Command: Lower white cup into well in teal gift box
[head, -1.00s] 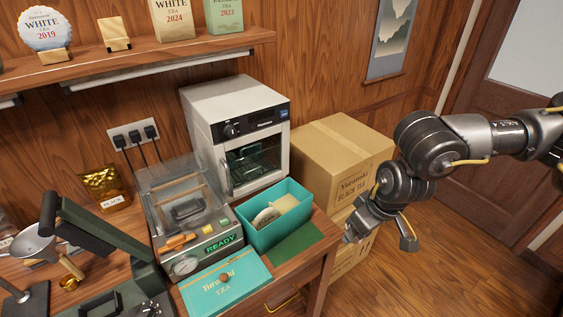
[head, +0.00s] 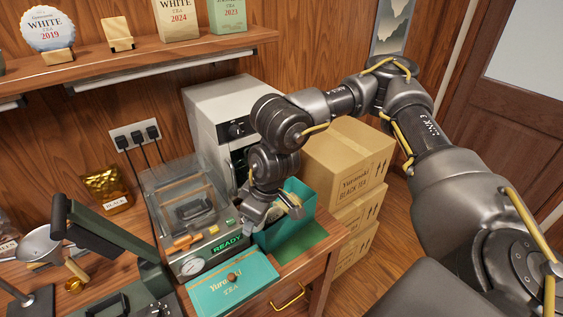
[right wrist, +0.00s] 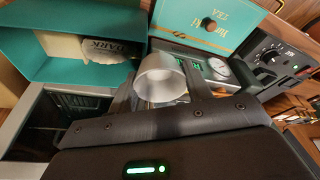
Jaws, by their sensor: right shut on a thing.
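The white cup (right wrist: 160,80) is between the two fingers of my right gripper (right wrist: 158,74) in the right wrist view, and the fingers are shut on it. In the head view my right gripper (head: 268,212) is over the left part of the teal gift box (head: 268,241) and hides much of its inside. I cannot make out the cup clearly there. In the right wrist view the open box (right wrist: 40,68) is at the upper left, with a pale round cake marked DARK (right wrist: 108,48) and a cream insert in it. The well is hidden. My left gripper is out of view.
The teal lid (head: 225,288) lies in front of the box, beside the clear-topped machine (head: 190,205) with a READY display. A white oven (head: 212,115) stands behind. A green mat (head: 308,240) is right of the box. Cartons (head: 345,165) are stacked beyond.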

